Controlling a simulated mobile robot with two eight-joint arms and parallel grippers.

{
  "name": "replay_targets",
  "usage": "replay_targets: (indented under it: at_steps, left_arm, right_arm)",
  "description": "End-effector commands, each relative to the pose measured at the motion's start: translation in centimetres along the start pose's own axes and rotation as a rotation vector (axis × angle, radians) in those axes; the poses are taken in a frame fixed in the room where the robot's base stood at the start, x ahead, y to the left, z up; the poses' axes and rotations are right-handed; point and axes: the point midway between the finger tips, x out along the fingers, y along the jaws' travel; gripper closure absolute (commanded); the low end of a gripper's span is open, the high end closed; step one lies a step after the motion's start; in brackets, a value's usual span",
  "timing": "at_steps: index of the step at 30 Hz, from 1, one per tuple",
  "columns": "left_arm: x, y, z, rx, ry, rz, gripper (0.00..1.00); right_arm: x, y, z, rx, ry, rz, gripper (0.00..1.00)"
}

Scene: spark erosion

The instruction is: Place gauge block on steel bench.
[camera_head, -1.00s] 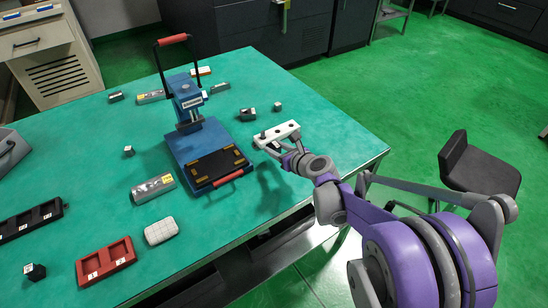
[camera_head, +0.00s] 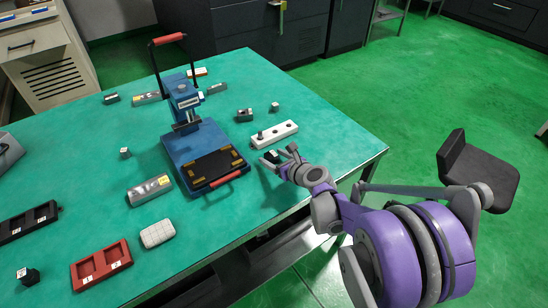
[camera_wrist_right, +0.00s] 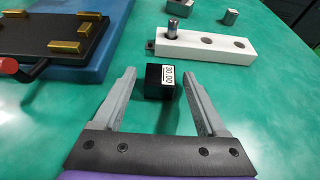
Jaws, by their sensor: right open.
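The gauge block is a small black block with a white label reading 30.00 (camera_wrist_right: 160,81). It appears to sit on the green top of the steel bench (camera_head: 225,235), near the bench's right front edge. In the head view the block (camera_head: 271,157) shows small at my right gripper's fingertips. My right gripper (camera_wrist_right: 158,74) is open. Its two fingers stand on either side of the block, with visible gaps on both sides. My left gripper is not in view.
A white strip with holes and a metal pin (camera_head: 274,134) lies just beyond the block. A blue press (camera_head: 190,145) with a red-handled lever stands to the left. A red tray (camera_head: 101,266), a dark tray (camera_head: 28,222) and a whitish pad (camera_head: 157,233) lie farther left.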

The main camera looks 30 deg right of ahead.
Motion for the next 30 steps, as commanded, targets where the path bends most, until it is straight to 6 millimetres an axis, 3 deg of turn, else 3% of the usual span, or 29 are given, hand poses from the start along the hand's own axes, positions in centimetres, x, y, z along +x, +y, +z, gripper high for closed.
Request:
replay_targets:
  at_steps: [7,21,30]
  left_arm:
    - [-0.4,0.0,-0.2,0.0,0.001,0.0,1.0]
    - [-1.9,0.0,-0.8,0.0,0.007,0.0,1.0]
    - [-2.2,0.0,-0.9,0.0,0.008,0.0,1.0]
  right_arm:
    - [-0.7,0.0,0.4,0.0,0.0,-0.001,0.25]
    - [-10.0,-0.1,0.4,0.001,0.0,-0.003,0.25]
    - [-12.2,0.0,0.3,-0.001,0.0,0.0,0.25]
